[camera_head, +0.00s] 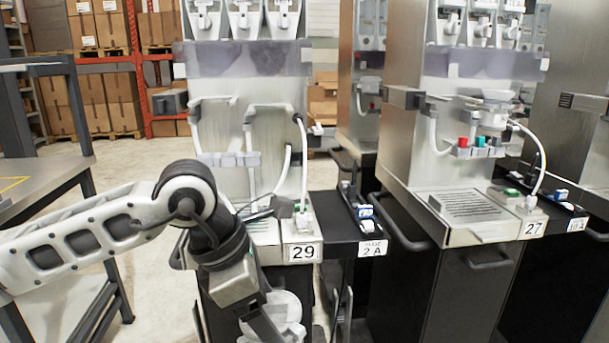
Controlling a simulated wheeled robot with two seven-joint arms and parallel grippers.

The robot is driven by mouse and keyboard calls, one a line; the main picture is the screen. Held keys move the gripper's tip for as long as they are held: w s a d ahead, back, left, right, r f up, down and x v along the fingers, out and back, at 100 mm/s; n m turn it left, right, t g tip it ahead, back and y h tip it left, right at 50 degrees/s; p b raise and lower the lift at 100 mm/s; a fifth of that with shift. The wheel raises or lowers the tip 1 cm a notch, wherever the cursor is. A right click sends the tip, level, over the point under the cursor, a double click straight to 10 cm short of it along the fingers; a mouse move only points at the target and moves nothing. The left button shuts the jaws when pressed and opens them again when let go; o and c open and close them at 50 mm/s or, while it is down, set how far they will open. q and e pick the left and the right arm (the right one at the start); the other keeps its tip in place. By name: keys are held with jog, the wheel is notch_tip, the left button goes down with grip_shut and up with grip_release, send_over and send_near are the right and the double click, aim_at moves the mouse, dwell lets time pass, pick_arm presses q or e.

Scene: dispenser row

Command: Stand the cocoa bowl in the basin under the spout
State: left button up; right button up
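My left gripper (264,322) comes down from the left in front of the dispenser labelled 29 (283,180). It points downward, and its fingertips are cut off or hidden at the bottom edge, so I cannot tell whether it is open. White rounded shapes (286,308) show just beside and behind it, low in front of the dark cabinet. I cannot tell whether one is the cocoa bowl or whether the gripper touches it. Dispenser 29 has a tray (262,226), partly hidden by my arm. Dispenser 27 has a spout (495,118) above a slotted basin (468,207). My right gripper is out of view.
A grey table (30,178) stands at the left. A dark side shelf (345,226) holding small blue-and-white items juts out beside dispenser 29. Handles (404,232) stick out from the cabinet fronts. Boxes on racks (100,95) stand behind. Bare floor shows between table and dispenser.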

pick_arm(q)
jog(key=s+a+f+m+g+y+p, duration=0.1)
jog(key=s+a+f+m+g+y, duration=0.1)
jog(key=a+m, duration=0.4)
jog(key=s+a+f+m+g+y+p, duration=0.2)
jog(key=a+m, duration=0.5)
jog(key=m, duration=0.7)
jog(key=shift+a+f+m+g, duration=0.3)
jog(key=shift+f+m+g, duration=0.1)
jog(key=shift+g, duration=0.5)
jog(key=shift+r, duration=0.1)
jog(key=shift+s, duration=0.1)
